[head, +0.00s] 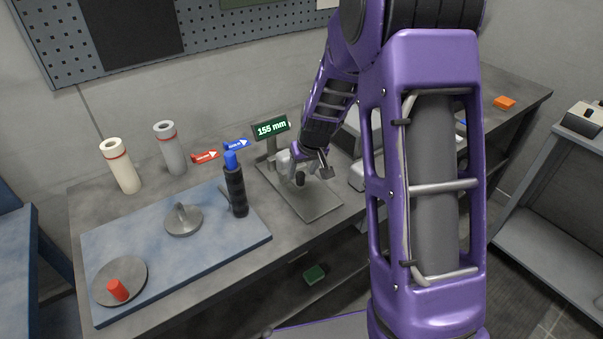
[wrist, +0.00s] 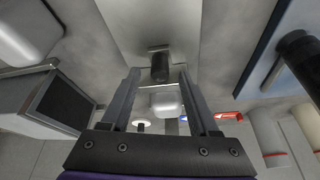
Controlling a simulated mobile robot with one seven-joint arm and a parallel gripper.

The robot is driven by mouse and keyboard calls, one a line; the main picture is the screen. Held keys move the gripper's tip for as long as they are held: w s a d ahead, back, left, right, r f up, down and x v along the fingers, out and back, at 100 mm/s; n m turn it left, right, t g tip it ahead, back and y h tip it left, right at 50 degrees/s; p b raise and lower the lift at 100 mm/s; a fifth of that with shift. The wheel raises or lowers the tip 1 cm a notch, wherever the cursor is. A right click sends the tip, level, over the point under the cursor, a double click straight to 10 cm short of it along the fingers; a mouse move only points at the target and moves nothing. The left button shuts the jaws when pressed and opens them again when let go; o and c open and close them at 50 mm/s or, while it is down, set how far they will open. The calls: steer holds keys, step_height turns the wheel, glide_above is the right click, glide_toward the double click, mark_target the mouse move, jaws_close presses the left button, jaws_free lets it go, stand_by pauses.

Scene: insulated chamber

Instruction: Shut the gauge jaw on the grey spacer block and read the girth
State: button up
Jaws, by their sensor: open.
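The gauge stands on a grey metal plate (head: 318,203) on the bench, and its green display (head: 271,128) reads 155 mm. My gripper (head: 311,172) is over this plate, open, pointing down at a short dark knob (head: 300,178). In the wrist view the knob (wrist: 160,68) shows between the two finger tips, with a gap on each side. A pale rounded block (wrist: 165,104) shows between the fingers, beyond the knob; part of it shows in the head view (head: 283,161). I cannot tell whether it is the grey spacer block or a gauge part.
A blue mat (head: 215,240) to the left bears two round metal pieces and a black handle (head: 236,190). Cream (head: 122,170) and grey (head: 171,153) cylinders with red bands stand behind it. A white rounded body (head: 357,176) stands close right of the plate.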

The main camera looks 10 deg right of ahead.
steer(key=shift+x, duration=0.75)
jaws_close()
stand_by(0.9)
